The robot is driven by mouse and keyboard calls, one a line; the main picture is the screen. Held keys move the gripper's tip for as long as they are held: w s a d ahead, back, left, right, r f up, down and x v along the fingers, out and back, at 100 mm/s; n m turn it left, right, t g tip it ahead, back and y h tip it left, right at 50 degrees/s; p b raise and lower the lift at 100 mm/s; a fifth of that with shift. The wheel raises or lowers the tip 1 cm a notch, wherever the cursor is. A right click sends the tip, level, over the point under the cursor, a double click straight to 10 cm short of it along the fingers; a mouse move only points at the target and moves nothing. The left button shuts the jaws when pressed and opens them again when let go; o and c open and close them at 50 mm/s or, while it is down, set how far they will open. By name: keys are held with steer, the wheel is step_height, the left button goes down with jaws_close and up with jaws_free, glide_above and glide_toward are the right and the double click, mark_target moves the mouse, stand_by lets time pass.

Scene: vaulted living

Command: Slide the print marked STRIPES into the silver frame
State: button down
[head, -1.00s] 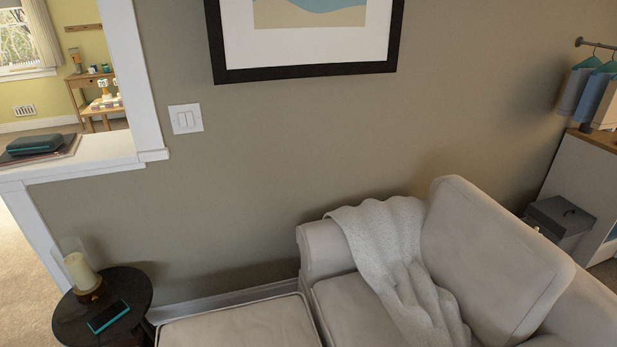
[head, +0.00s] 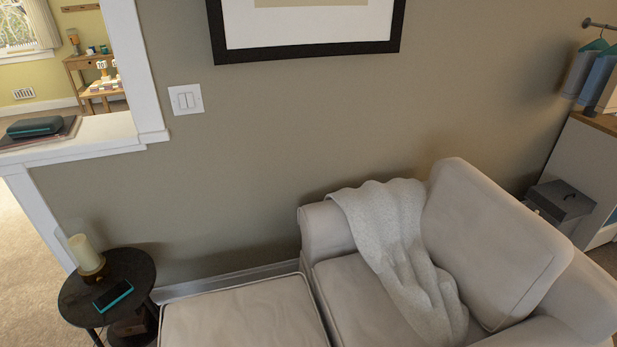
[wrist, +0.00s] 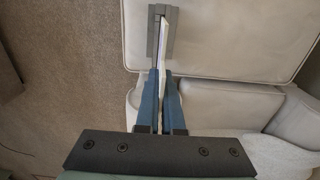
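In the wrist view my gripper (wrist: 161,74) has its two blue fingers closed on a thin whitish card (wrist: 162,60), seen almost edge-on. It looks like a print, but its face and any STRIPES marking cannot be read. The card's far end reaches over a narrow grey piece (wrist: 152,40), which may be the silver frame, against the pale cushion. Whether the card is inside it or only above it I cannot tell. My gripper, the card and the grey piece do not show in the head view.
A pale ottoman (head: 245,315) stands beside an armchair (head: 350,285) with a draped throw (head: 395,240). A small dark round table (head: 135,268) holds a candle (head: 85,252) and a dark teal-edged device (head: 113,296). A black-framed picture (head: 305,52) hangs on the wall.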

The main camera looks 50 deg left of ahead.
steer(key=shift+f+b, duration=0.7)
steer(key=shift+f, duration=0.45)
steer(key=shift+f+b, duration=2.1)
steer(key=shift+f, duration=0.55)
